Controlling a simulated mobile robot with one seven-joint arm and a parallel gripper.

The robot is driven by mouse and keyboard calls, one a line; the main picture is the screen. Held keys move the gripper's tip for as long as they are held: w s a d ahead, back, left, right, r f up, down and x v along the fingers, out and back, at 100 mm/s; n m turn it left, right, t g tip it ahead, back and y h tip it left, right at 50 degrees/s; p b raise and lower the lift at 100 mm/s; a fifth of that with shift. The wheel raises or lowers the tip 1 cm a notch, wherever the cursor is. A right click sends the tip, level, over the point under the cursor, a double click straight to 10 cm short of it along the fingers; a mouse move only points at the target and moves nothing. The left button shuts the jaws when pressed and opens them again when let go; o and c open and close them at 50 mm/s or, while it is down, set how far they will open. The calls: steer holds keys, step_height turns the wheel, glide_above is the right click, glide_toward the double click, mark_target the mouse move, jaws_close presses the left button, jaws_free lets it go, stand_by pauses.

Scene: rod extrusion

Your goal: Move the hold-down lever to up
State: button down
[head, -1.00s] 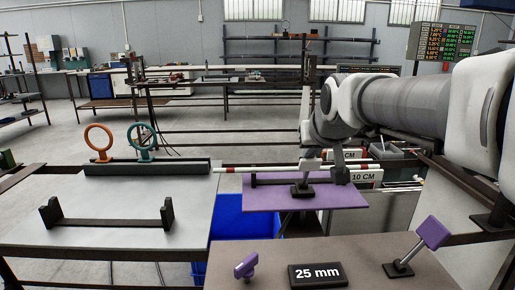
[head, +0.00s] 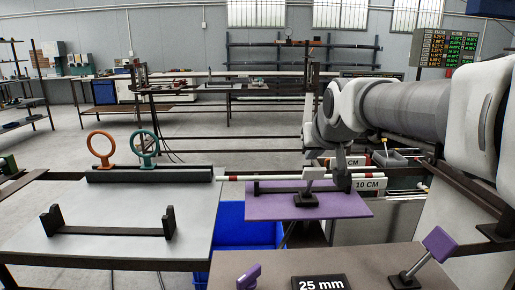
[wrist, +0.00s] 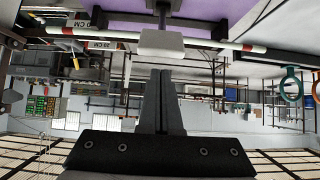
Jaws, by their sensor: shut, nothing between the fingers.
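A lever with a pale grey block handle (head: 315,173) stands on a small black base (head: 304,200) on the purple board (head: 348,208); I take it as the hold-down lever. It leans slightly right in the head view. In the wrist view, its grey handle (wrist: 162,44) and dark stem (wrist: 162,9) show in front of the fingertips. My gripper (wrist: 161,72) is shut and empty, with its tips close to the handle; I cannot tell whether they touch. In the head view, my gripper (head: 343,184) is just right of the lever.
A red-banded white rod (head: 276,178) runs behind the lever. A second lever with a purple handle (head: 440,243), a purple knob (head: 249,277) and a "25 mm" sign (head: 320,284) are on the front table. A grey table (head: 110,212) with a black bracket is at left.

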steer(key=shift+w+r+p, duration=0.4)
steer(key=shift+w+r, duration=0.3)
steer(key=shift+r, duration=0.15)
steer(key=p+v, duration=0.1)
steer(key=v, duration=0.8)
steer(key=shift+s+p, duration=0.3)
